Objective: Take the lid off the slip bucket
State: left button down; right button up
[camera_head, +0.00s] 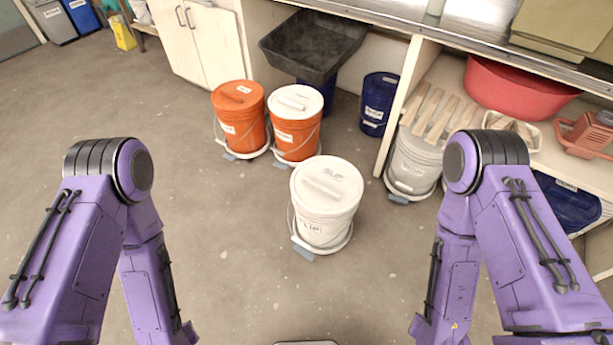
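The slip bucket (318,229) is white with "SLIP" lettering and stands upright on the floor in the middle of the head view. Its white lid (327,184) sits on top, with a raised bar handle and "SLIP" written on it. The bucket rests on a low white dolly (334,249) with a grey tab at the front. A thin wire bail hangs around its side. My two purple arms come in at the left and right, apart from the bucket. Both grippers are outside the picture.
Behind stand an orange bucket with an orange lid (238,97) and an orange bucket with a white lid (295,103). A blue bucket (379,101) and a grey bucket with wooden slats (415,163) are near the counter. The floor around the slip bucket is clear.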

aim_at(327, 182)
jog(key=z, duration=1.3)
jog(key=i, duration=1.75)
jog(key=u, duration=3.05)
